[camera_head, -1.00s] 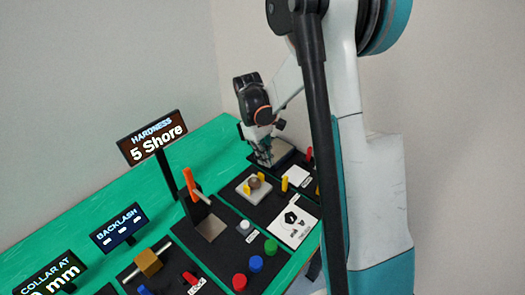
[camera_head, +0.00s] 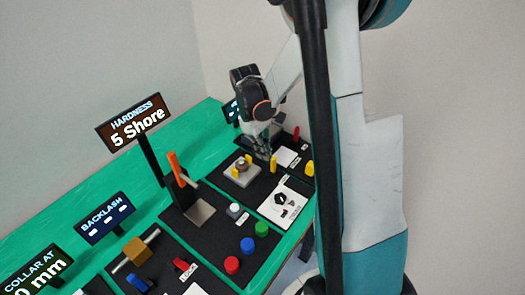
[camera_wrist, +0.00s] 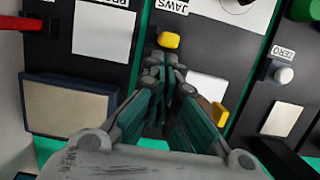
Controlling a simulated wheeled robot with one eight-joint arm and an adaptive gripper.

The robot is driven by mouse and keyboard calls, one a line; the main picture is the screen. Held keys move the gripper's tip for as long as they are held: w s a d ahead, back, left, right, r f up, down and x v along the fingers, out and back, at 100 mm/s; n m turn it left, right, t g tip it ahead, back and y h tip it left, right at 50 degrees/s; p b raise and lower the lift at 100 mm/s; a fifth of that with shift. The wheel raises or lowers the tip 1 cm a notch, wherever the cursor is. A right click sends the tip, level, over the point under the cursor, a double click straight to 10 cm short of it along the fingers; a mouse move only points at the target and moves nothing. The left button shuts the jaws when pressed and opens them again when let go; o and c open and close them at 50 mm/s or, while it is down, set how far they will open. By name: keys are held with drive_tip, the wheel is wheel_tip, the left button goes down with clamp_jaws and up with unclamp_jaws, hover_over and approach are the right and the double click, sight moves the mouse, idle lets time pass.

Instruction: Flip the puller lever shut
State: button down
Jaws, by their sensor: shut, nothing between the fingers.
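A short yellow lever (camera_head: 273,163) stands on the black panel beside a pale plate (camera_head: 242,178) that carries yellow jaws and a round brown part; I take it for the puller lever. In the wrist view a yellow lever (camera_wrist: 168,40) shows just beyond my fingertips, close to a JAWS label (camera_wrist: 172,6). My gripper (camera_wrist: 166,78) is shut and empty. In the head view my gripper (camera_head: 264,152) is low, right behind the lever. I cannot tell whether they touch. My fingers partly cover the plate in the wrist view, where one yellow jaw (camera_wrist: 220,114) shows at right.
A red lever (camera_head: 296,134) stands behind right, and a yellow knob (camera_head: 310,168) to the right. A white dial card (camera_head: 287,203) lies in front. An orange lever (camera_head: 177,165) rises at left below the HARDNESS sign (camera_head: 134,122). Colored buttons (camera_head: 247,245) sit nearer.

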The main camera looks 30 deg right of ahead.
sight(275, 162)
drive_tip(key=shift+s+d+r+t+y, duration=0.2)
drive_tip(key=shift+s+r+t+y, duration=0.1)
drive_tip(key=shift+s+t, duration=0.3)
drive_tip(key=shift+s+d+r+t+y, duration=0.1)
drive_tip(key=shift+s+d+t+y, duration=0.1)
drive_tip(key=shift+s+t, duration=0.35)
drive_tip(key=shift+s+d+r+t+y, duration=0.1)
drive_tip(key=shift+s+t+y, duration=0.15)
drive_tip(key=shift+t, duration=0.6)
drive_tip(key=s+t, duration=0.1)
drive_tip(key=s+d+t+y, duration=0.1)
drive_tip(key=t, duration=0.1)
drive_tip(key=shift+s+b, duration=0.1)
drive_tip(key=shift+b, duration=0.25)
drive_tip(key=shift+s+f, duration=0.1)
drive_tip(key=shift+s, duration=0.25)
drive_tip(key=shift+r+p, duration=0.5)
drive_tip(key=shift+r, duration=0.35)
